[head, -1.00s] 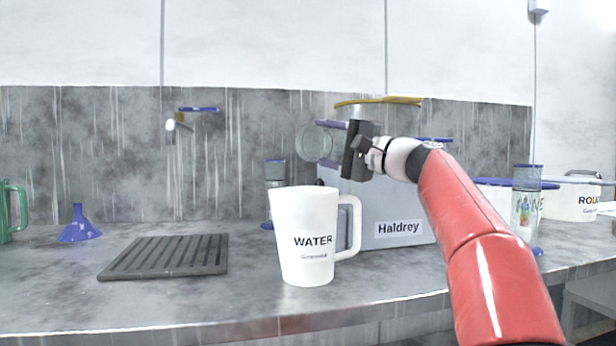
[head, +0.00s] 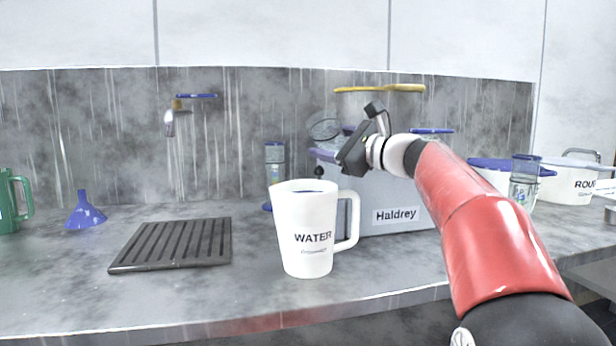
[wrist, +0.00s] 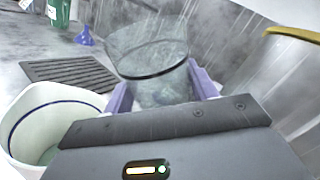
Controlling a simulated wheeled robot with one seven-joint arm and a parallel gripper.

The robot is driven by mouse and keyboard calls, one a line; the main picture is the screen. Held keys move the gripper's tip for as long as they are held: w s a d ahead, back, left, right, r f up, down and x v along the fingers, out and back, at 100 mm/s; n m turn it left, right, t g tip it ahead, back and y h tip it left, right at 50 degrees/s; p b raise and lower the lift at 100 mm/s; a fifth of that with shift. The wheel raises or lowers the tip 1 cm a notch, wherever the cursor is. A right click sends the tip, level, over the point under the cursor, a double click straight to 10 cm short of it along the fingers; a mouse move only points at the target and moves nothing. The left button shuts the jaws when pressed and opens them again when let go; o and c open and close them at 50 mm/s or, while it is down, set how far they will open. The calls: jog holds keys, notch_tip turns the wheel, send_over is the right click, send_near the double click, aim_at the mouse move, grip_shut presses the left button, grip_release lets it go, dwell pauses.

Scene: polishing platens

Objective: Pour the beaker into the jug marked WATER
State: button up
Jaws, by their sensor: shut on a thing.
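The white jug marked WATER (head: 291,248) stands upright on the counter, handle to the right; in the wrist view its open rim (wrist: 20,103) is at lower left. My gripper (wrist: 160,88) is shut on a clear glass beaker (wrist: 150,45), with a purple finger on each side of it. In the head view the beaker (head: 325,128) is small and faint, held above and behind the jug, slightly right of its middle. It looks tilted, but its exact angle and its contents are hard to tell. No stream shows between beaker and jug.
A grey box marked Haldrey (head: 395,216) stands behind my gripper. A dark slotted tray (head: 175,245), a blue funnel (head: 85,214) and a green jug (head: 10,205) are to the left. A tap (head: 170,120) is on the wall. White pots (head: 570,187) are at right.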

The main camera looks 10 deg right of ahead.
aim_at(339, 135)
jog(key=shift+w+d+f+m, duration=0.45)
jog(key=shift+w+f+m, duration=0.1)
jog(key=shift+m, duration=0.45)
jog(key=shift+w+d+r+m+h, duration=0.25)
jog(key=shift+r+m, duration=0.2)
jog(key=shift+m, duration=0.25)
jog(key=shift+w+d+r+m+g, duration=0.3)
jog(key=shift+r+m, duration=0.05)
jog(key=shift+m, duration=0.65)
jog(key=shift+w+d+r+m+g, duration=0.25)
jog(key=shift+d+r+m+g, duration=0.1)
jog(key=shift+m, duration=0.65)
